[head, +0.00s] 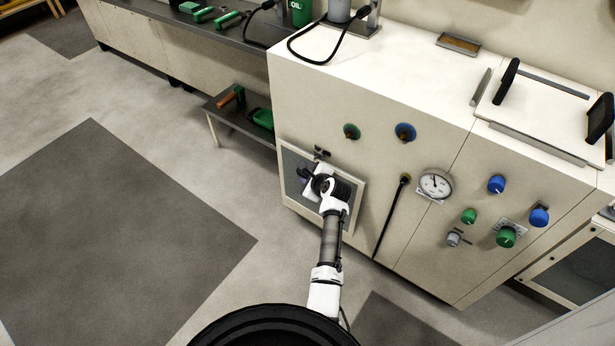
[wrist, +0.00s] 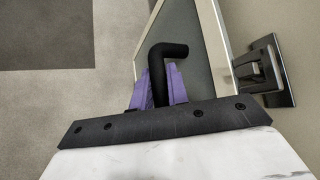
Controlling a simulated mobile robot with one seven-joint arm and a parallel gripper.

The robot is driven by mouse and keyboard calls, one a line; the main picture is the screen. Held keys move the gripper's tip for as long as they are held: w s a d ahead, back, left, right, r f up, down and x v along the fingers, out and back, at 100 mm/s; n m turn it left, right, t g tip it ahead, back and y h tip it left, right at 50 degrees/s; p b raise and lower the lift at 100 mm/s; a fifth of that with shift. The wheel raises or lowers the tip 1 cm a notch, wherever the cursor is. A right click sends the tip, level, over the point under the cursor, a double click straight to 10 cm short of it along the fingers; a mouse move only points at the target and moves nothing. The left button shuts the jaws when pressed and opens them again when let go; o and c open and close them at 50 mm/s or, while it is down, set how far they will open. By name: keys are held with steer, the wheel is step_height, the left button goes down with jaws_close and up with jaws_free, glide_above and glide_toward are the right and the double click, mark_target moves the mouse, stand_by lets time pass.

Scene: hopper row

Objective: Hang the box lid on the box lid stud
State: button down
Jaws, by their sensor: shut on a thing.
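A framed grey panel (head: 291,168), which looks like the box lid, is at the lower left of the cabinet front. It shows as a grey sheet with a cream rim in the wrist view (wrist: 197,50). My gripper (head: 309,176) is in front of it. In the wrist view, the purple fingers (wrist: 160,88) are shut on a black bent handle (wrist: 168,52). A dark bracket with a metal part (wrist: 262,72), perhaps the stud, is beside the panel's rim; it shows above the panel in the head view (head: 321,153). I cannot tell whether panel and bracket touch.
The cabinet front carries blue and green knobs (head: 506,236), a gauge (head: 435,185) and a black vertical bar (head: 390,217) right of my arm. A low shelf (head: 226,125) with green items stands to the left. The floor (head: 228,200) in front is clear.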

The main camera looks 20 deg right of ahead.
steer(key=shift+r+p, duration=0.55)
steer(key=shift+r, duration=0.15)
steer(key=shift+s+a+p, duration=0.1)
steer(key=shift+a+p, duration=0.05)
steer(key=shift+p, duration=0.15)
steer(key=shift+s+a+p, duration=0.65)
steer(key=shift+a+p, duration=0.2)
steer(key=shift+p, duration=0.2)
steer(key=shift+s+a, duration=0.1)
steer(key=shift+a, duration=0.05)
steer(key=shift+s+a+p, duration=0.7)
steer(key=shift+a+p, duration=0.15)
steer(key=shift+p, duration=0.15)
steer(key=shift+f, duration=0.1)
